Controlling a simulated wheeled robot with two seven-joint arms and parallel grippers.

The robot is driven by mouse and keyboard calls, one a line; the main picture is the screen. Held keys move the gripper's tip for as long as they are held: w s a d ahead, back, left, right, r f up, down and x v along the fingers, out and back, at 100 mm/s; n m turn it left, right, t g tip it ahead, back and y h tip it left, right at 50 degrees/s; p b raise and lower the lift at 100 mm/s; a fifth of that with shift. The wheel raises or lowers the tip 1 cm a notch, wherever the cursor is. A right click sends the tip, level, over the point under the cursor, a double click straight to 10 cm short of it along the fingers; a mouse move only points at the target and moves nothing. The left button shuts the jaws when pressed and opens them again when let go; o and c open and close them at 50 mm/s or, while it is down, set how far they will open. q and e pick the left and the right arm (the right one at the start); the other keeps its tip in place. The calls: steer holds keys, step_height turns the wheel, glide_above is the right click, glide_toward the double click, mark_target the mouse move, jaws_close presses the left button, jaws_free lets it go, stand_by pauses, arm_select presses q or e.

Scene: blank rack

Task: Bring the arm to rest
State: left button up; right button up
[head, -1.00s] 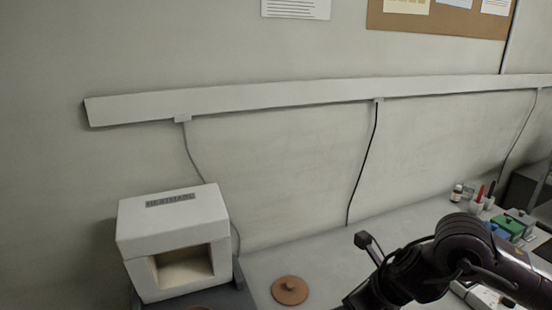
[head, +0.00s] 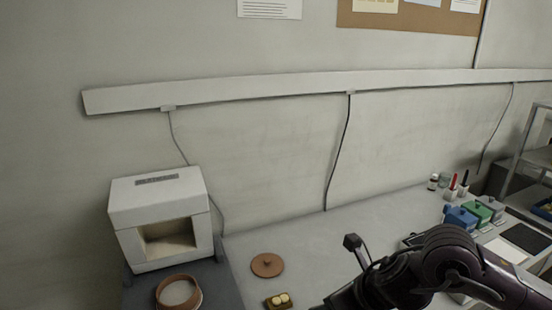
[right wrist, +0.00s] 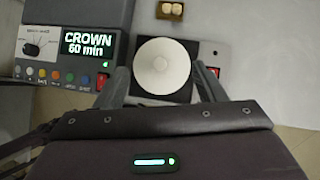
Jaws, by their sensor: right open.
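My right gripper (right wrist: 162,88) shows in the right wrist view with its two fingers spread apart. Nothing is clamped between them. A round white piece (right wrist: 161,66) on a black square plate shows between the fingers in that picture; I cannot tell how far below them it is. In the head view my right arm (head: 440,265) comes in from the lower right and reaches left over the bench. Its gripper end is cut off at the bottom edge. My left arm and gripper are not in view.
A white furnace box (head: 158,192) stands at the left, with a brown ring (head: 160,296) in front. A brown lidded disc (head: 267,265) and a small block with yellow pieces (head: 278,302) lie nearby. Coloured boxes (head: 461,218) stand at the right. A panel (right wrist: 88,43) reads "CROWN 60 min".

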steer(key=s+a+r+m+t+y, duration=0.1)
steer(key=s+a+m+t+y, duration=0.2)
steer(key=a+m, duration=0.8)
steer(key=s+d+f+m+g+h, duration=0.2)
steer(key=s+d+f+m+h, duration=0.25)
steer(key=m, duration=0.55)
steer(key=s+d+f+m+g+h, duration=0.1)
steer(key=s+d+f+m, duration=0.35)
steer(key=d+m, duration=0.45)
steer(key=s+d+f+m+g+h, duration=0.2)
steer(key=s+d+f+m, duration=0.3)
steer(key=m, duration=0.6)
step_height(320, 180, down, 36)
steer(key=s+g+b, duration=0.1)
steer(key=s+b, duration=0.2)
steer(key=b, duration=0.2)
arm_select(q)
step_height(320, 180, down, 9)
steer(key=b, duration=0.4)
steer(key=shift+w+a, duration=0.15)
arm_select(e)
steer(key=s+d+f, duration=0.2)
steer(key=s+f, duration=0.7)
steer(key=f, duration=0.1)
steer(key=s+d+f+g, duration=0.1)
steer(key=s+d+f, duration=0.1)
steer(key=s+f, duration=0.7)
steer(key=shift+s+f+n+g, duration=0.3)
steer(key=shift+s+f, duration=0.1)
steer(key=shift+f, duration=0.25)
